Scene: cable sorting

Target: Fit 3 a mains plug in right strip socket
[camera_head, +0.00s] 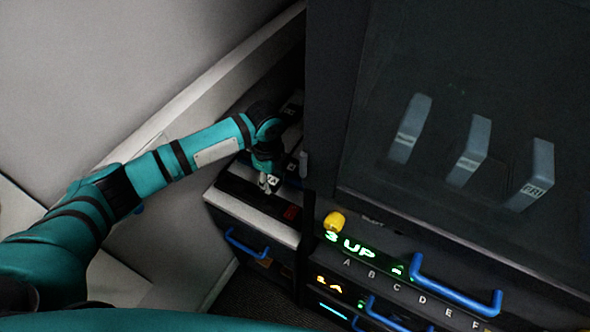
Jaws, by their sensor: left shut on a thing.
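My left gripper (268,183) is at the end of the teal arm that comes in from the left. It points down into the dark recess beside the tall cabinet, just above the pale-fronted drawer unit. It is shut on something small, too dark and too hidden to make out. No mains plug or strip socket can be told for certain; small dark parts with pale marks show around the gripper. My right gripper is not in view.
The tall dark cabinet (322,100) has a glass front with several labelled grey blocks behind it. A yellow knob (334,221) sits above a lit "3 UP" display (352,244). Blue handles (455,292) stick out. A pale drawer unit (250,215) is below the gripper; a pale wall is left.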

